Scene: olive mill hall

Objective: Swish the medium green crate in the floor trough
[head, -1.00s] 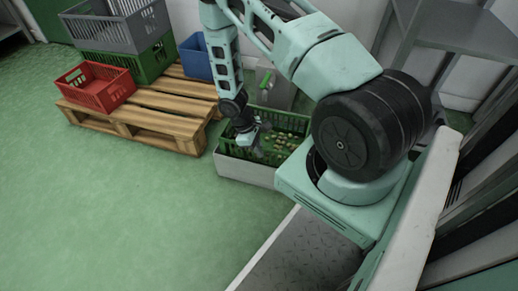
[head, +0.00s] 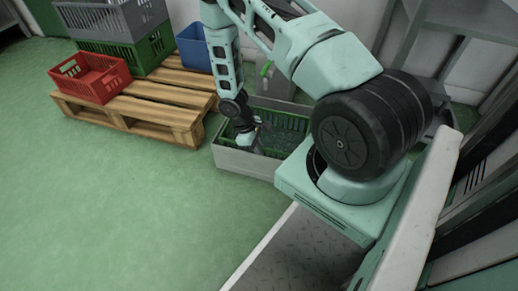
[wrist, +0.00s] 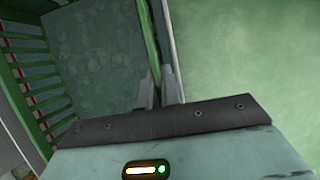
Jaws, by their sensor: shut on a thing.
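The green crate (head: 289,121) sits low inside the pale grey floor trough (head: 243,163), with its rim showing near the trough's top edge. My gripper (head: 256,149) reaches down at the crate's near left side. In the wrist view, my gripper's fingers (wrist: 158,88) are shut on the crate's thin upper wall. The crate's slatted side (wrist: 32,85) shows at the left there, with a dark, speckled surface inside the crate. My arm hides part of the crate and trough in the head view.
A wooden pallet (head: 135,116) stands left of the trough, bearing a red crate (head: 92,80), a blue crate (head: 195,49) and a grey crate (head: 110,22) stacked on another green crate (head: 147,55). The green floor in front is clear. A grey metal stand (head: 460,20) is at the right.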

